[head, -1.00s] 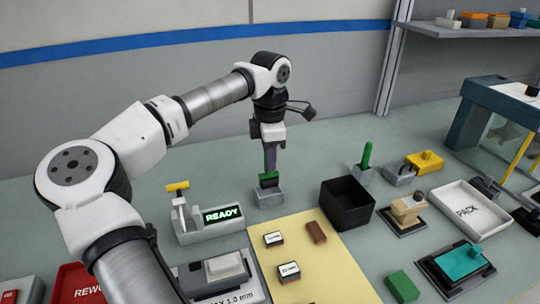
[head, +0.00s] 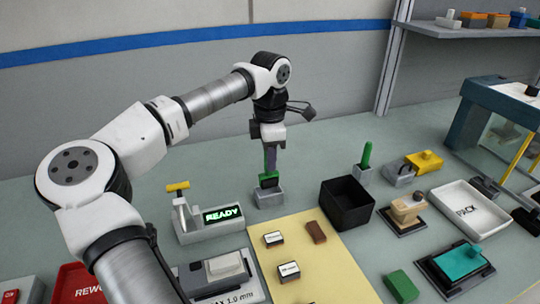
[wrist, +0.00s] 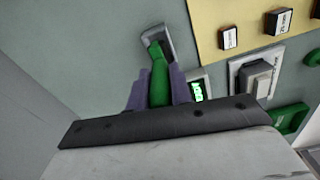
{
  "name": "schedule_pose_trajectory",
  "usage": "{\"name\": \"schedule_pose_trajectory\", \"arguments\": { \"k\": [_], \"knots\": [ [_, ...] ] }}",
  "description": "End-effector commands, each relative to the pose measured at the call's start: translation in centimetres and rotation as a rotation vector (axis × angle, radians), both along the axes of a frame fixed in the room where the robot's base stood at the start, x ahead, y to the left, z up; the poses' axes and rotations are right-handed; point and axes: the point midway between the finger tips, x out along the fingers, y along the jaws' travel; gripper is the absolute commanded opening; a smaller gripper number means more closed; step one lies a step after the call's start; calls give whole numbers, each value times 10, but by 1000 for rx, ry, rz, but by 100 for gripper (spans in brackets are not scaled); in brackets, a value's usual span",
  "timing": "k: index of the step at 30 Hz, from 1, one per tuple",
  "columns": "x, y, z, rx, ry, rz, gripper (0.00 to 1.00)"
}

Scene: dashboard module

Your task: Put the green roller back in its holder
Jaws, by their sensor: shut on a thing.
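The green roller (head: 268,181) is upright in the head view, its lower part at the mouth of a small grey holder (head: 269,198). Its green handle (wrist: 159,78) shows in the wrist view between my purple fingers, leading to the grey holder (wrist: 168,42). My gripper (head: 270,165) points down and is shut on the handle, right above the holder. The roller's lower end is hidden in or behind the holder's rim, so I cannot tell how deep it sits.
A device reading READY (head: 222,215) stands close in front-left of the holder. A black open bin (head: 347,205) is to the right, with another green-handled tool (head: 366,157) behind it. A yellow mat (head: 335,270) with small blocks lies in front.

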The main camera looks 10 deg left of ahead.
Motion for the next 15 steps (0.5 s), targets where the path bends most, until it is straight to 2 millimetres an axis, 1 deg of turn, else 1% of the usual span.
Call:
{"name": "schedule_pose_trajectory", "arguments": {
  "k": [15],
  "knots": [
    [0,0,-12,0,0,0,0]
  ]
}}
